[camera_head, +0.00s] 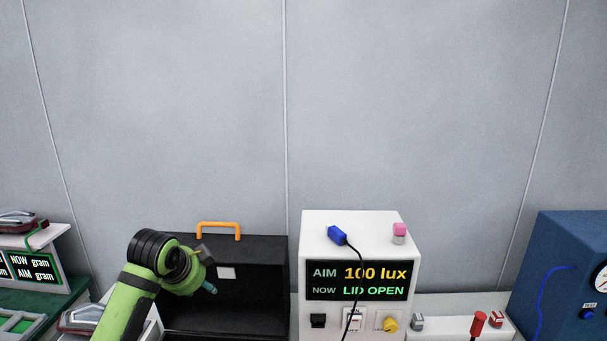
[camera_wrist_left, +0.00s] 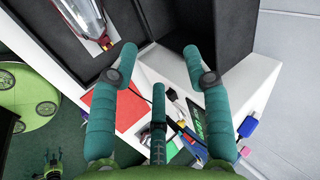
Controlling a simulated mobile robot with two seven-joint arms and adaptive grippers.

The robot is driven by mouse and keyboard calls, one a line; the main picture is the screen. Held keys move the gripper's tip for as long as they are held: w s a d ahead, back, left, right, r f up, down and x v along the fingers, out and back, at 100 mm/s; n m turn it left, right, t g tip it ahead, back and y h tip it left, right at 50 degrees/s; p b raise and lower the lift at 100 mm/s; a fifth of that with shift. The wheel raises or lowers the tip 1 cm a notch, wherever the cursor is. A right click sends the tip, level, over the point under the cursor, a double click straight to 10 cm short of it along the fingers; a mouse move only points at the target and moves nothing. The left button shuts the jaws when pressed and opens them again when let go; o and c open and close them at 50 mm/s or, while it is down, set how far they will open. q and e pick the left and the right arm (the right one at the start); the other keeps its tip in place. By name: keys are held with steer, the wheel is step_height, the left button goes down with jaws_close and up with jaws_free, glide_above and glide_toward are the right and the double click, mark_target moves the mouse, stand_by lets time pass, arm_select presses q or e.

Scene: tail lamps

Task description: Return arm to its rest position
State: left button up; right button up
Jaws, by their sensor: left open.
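My left gripper (camera_head: 208,286) is open in the head view, at the end of the green arm in front of the black box with the orange handle (camera_head: 218,226).
A white meter box (camera_head: 360,225) reads AIM 100 lux, NOW LID OPEN; a blue plug (camera_head: 337,235) lies on top. Another lamp (camera_head: 22,217) rests on the scale at left. A blue cabinet (camera_head: 560,260) stands at right. The space above the bench is clear.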

arm_select(q)
steer(key=s+d+f+n+g, duration=0.1)
steer(key=s+d+f+n, duration=0.25)
steer(key=s+f, duration=0.9)
steer(key=s+f+n+g, duration=0.1)
steer(key=s+f+n, duration=0.25)
steer(key=s, duration=0.55)
steer(key=s+f+n+g, duration=0.1)
steer(key=s+f+n, duration=0.25)
steer(key=s, duration=0.45)
steer(key=s+f+n+g, duration=0.1)
steer(key=s+f+n, duration=0.25)
steer(key=s, duration=0.55)
step_height(320, 180, down, 29)
steer(key=s+g+b, duration=0.1)
steer(key=s+b, duration=0.1)
steer(key=b, duration=0.5)
steer(key=s+a+f+b, duration=0.1)
steer(key=s+f+b, duration=0.1)
steer(key=s+f, duration=0.6)
steer(key=s+a+f+g+b, duration=0.1)
steer(key=s+a+f+b, duration=0.1)
steer(key=s+f, duration=0.6)
step_height(320, 180, down, 3)
steer(key=shift+r+b, duration=0.1)
steer(key=shift+b, duration=0.3)
arm_select(e)
step_height(320, 180, down, 12)
steer(key=w, duration=0.1)
